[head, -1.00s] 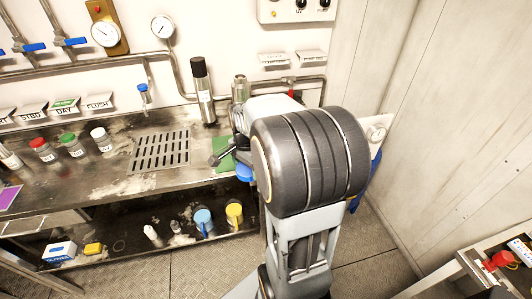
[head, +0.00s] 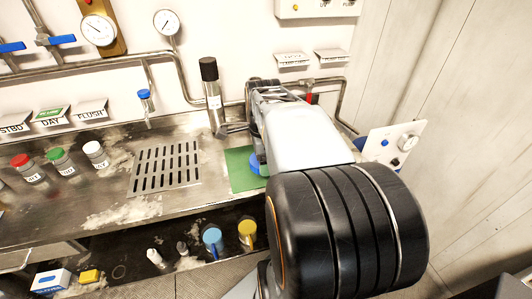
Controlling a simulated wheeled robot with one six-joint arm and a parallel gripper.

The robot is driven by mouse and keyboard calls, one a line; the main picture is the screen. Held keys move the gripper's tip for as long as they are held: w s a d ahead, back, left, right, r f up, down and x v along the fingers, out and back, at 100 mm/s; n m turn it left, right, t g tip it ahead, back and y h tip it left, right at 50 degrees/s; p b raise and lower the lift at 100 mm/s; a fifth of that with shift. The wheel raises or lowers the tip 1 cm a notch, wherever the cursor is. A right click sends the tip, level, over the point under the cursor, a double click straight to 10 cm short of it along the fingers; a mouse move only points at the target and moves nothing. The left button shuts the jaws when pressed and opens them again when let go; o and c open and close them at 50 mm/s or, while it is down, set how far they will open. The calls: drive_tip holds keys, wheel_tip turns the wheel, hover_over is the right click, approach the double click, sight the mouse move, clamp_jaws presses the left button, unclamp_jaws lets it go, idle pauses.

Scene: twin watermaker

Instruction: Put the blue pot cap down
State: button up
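A blue round object (head: 257,164), which may be the blue pot cap, shows at the green mat (head: 240,172) on the steel bench. My arm covers its right side, and I cannot tell whether it rests on the mat or is held above it. My gripper (head: 256,128) is at the far end of my arm, over the bench by the mat. My wrist and arm links hide most of its fingers, so their opening and any hold on the blue object are not visible.
Pots with red (head: 20,160), green (head: 56,154) and white (head: 93,148) caps stand left on the bench. A drain grate (head: 166,167) lies left of the mat. A tall black-topped cylinder (head: 212,97) stands behind. Blue (head: 212,240) and yellow (head: 247,233) jugs are below.

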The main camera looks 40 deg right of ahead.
drive_tip(key=w+d+f, duration=0.2)
drive_tip(key=w+f, duration=0.2)
drive_tip(key=w, duration=0.4)
drive_tip(key=p, duration=0.1)
hover_over(246, 166)
drive_tip(key=f, duration=0.5)
drive_tip(key=shift+s, duration=0.2)
drive_tip(key=shift+w+f, duration=0.2)
drive_tip(key=shift+f, duration=1.65)
drive_tip(key=shift+f, duration=0.2)
drive_tip(key=o, duration=1.1)
drive_tip(key=shift+c, duration=0.2)
drive_tip(key=shift+r, duration=0.15)
